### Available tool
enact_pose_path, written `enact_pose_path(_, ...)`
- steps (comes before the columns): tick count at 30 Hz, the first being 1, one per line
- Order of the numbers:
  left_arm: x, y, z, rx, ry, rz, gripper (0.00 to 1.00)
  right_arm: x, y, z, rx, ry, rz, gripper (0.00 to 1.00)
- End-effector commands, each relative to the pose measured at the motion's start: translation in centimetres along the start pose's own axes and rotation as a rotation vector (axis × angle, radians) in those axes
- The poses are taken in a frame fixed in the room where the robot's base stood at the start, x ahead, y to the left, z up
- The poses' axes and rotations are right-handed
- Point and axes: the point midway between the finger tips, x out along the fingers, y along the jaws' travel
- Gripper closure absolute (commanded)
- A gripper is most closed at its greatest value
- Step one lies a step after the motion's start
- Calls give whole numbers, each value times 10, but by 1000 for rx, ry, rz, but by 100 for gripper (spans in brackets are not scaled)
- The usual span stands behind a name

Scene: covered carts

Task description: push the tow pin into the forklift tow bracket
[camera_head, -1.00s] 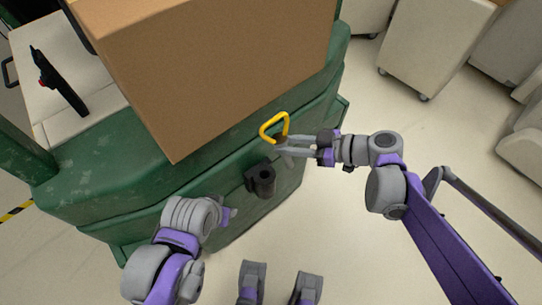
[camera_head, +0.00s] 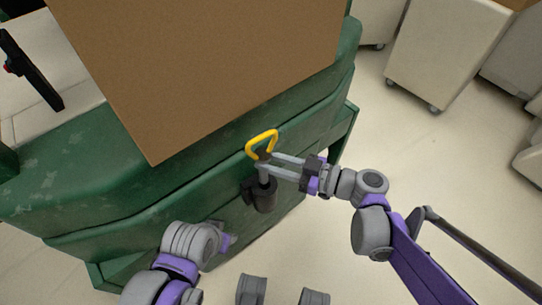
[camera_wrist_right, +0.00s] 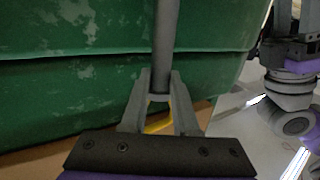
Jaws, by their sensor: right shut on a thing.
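The tow pin has a yellow loop handle (camera_head: 262,144) and a grey shaft. My right gripper (camera_head: 266,161) is shut on the pin just below the loop. The pin is about upright, with its lower end at the mouth of the black tow bracket (camera_head: 264,197) on the green forklift. I cannot tell whether the tip is inside the bracket. In the right wrist view, the grey shaft (camera_wrist_right: 166,45) runs up from between the fingers, and the bracket does not show. My left arm is at the lower left; its gripper (camera_wrist_right: 284,22) shows only partly in the right wrist view.
A big cardboard box (camera_head: 200,65) sits on the green forklift body (camera_head: 110,180) behind the bracket. A black control handle (camera_head: 32,72) is at the far left. Pale covered carts (camera_head: 445,50) stand at the back right.

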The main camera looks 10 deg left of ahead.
Motion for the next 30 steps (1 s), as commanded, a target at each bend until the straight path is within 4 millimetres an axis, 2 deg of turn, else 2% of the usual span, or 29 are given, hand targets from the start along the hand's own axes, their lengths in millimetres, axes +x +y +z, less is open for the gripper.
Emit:
enact_pose_path(11, 8, 0, 2, 0, -2, 0, 55, 0, 3, 9, -5, 1, -80, 100)
enact_pose_path(30, 5, 0, 1, 0, -1, 0, 55, 0, 2, 8, -5, 2, -87, 100)
